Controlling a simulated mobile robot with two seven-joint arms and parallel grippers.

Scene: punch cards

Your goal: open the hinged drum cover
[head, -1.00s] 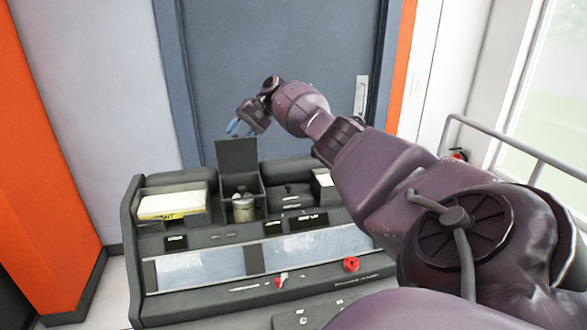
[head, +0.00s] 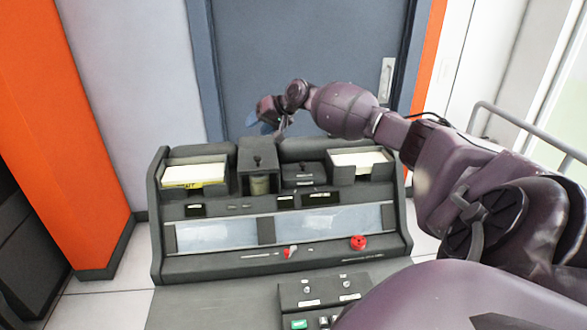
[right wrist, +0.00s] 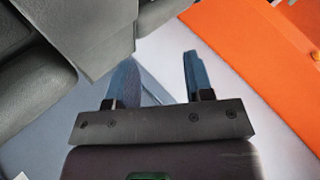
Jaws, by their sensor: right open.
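The drum cover (head: 249,152) is a dark square panel on the drum box at the console's back, left of centre. It looks low and strongly foreshortened, with a small dark knob at its middle. I cannot tell its exact angle. The pale drum (head: 259,185) shows below it, its top partly hidden. My right gripper (head: 270,126) is just above and behind the cover's far edge, with bluish fingers. In the right wrist view my right gripper (right wrist: 156,75) is open, with nothing between its fingers. A dark plate edge lies close beside them. My left gripper is not in view.
The dark console (head: 160,225) holds card trays at left (head: 193,172) and right (head: 357,160) of the drum box. A dark knobbed unit (head: 303,175) stands right of the drum box. A blue-grey door (head: 310,50) is behind. An orange wall panel (head: 75,130) stands at left.

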